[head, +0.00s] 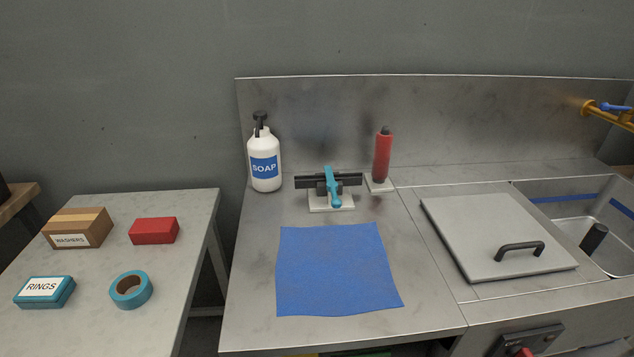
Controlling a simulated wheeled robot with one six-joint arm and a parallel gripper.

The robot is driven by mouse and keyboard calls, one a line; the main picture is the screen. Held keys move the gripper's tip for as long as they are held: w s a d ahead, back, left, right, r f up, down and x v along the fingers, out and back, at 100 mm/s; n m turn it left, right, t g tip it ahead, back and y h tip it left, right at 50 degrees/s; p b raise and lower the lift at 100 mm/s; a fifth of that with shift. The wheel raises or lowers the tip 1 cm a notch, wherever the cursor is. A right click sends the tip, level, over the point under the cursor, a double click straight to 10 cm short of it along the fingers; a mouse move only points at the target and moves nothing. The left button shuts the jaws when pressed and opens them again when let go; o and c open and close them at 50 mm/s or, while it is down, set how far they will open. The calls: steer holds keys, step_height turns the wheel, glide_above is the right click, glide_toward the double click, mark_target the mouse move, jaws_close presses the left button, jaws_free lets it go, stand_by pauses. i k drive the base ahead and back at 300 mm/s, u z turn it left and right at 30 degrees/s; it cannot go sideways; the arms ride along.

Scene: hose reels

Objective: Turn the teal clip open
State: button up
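The teal clip (333,187) is a narrow bar on a dark grey fixture (349,181). It lies across the fixture's horizontal dark bar, with its lower end toward the front. The fixture stands on a small pale base plate (318,207) at the back of the steel counter. My gripper is not in view, and nothing touches the clip.
A white soap bottle (264,167) stands left of the fixture, a red cylinder (383,158) right of it. A blue mat (335,270) lies in front. A lidded basin (490,235) and sink (575,232) are at right. A side table (100,265) holds boxes and tape.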

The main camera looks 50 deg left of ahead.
mark_target(332, 185)
steer(key=u, duration=0.6)
steer(key=i, duration=0.6)
steer(key=u, duration=1)
steer(key=i, duration=0.35)
steer(key=u, duration=0.35)
